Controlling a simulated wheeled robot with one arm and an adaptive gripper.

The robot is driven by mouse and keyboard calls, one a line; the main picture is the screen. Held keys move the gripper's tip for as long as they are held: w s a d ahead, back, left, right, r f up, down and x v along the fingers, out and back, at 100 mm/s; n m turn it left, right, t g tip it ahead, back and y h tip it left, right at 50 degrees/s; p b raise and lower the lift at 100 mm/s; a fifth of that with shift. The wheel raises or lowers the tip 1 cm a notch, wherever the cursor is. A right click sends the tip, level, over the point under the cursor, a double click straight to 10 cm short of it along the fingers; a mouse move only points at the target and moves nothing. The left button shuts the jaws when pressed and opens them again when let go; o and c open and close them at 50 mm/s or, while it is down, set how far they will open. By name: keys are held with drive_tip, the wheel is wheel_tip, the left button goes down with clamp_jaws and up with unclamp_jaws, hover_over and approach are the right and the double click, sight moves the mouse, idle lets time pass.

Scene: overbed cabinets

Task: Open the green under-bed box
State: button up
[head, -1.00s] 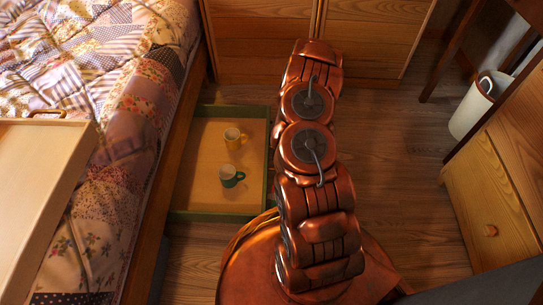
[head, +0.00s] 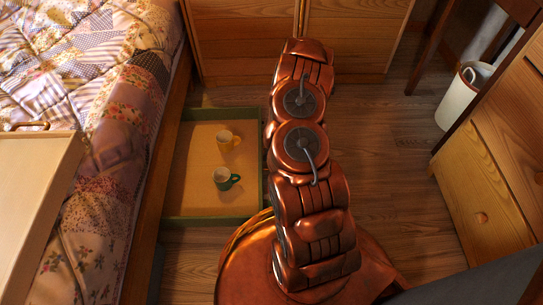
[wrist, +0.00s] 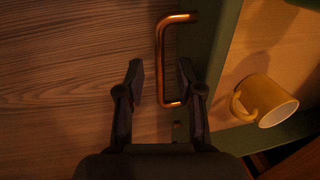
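The green under-bed box (head: 262,160) is slid out from beneath the bed's right side, with a tan floor inside. In the head view my arm hides the gripper and handle. The yellow cup (wrist: 265,100) also shows in the wrist view.
The patchwork bed (head: 110,130) stands left, with a wooden tray-like board (head: 35,190) on it. Wooden cabinets (head: 245,45) close off the back. A drawer unit (head: 475,205) and a white bin (head: 460,100) stand right. Wooden floor (head: 385,170) is free between.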

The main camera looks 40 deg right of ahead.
wheel_tip(320, 180, up, 12)
drive_tip(key=s+d, duration=0.1)
drive_tip(key=shift+s+d, duration=0.15)
drive_tip(key=shift+d, duration=0.25)
idle(0.3)
drive_tip(key=shift+f, duration=0.1)
idle(0.4)
drive_tip(key=s+a+r+n+p, duration=0.2)
drive_tip(key=a+r+p, duration=0.45)
drive_tip(key=r, duration=0.85)
drive_tip(key=s+a+r+n+g+p, duration=0.1)
drive_tip(key=a+r+p, duration=0.55)
drive_tip(key=r, duration=0.75)
drive_tip(key=s+a+r+n+p, duration=0.2)
drive_tip(key=a+r+p, duration=0.45)
drive_tip(key=r, duration=0.85)
drive_tip(key=s+a+r+p, duration=0.2)
drive_tip(key=s+r+p, duration=0.5)
drive_tip(key=r, duration=0.4)
drive_tip(key=s+a+r+n+g+h+p, duration=0.1)
drive_tip(key=s+a+r+p, duration=0.1)
drive_tip(key=s+r+p, duration=0.6)
drive_tip(key=s+a+r+n+g+p, duration=0.1)
drive_tip(key=s+r+p, duration=0.6)
drive_tip(key=r, duration=0.7)
drive_tip(key=shift+s+a+h+p, duration=0.3)
drive_tip(key=shift+s+a+p, duration=0.15)
drive_tip(key=shift+p, duration=0.25)
drive_tip(key=shift+a, duration=0.1)
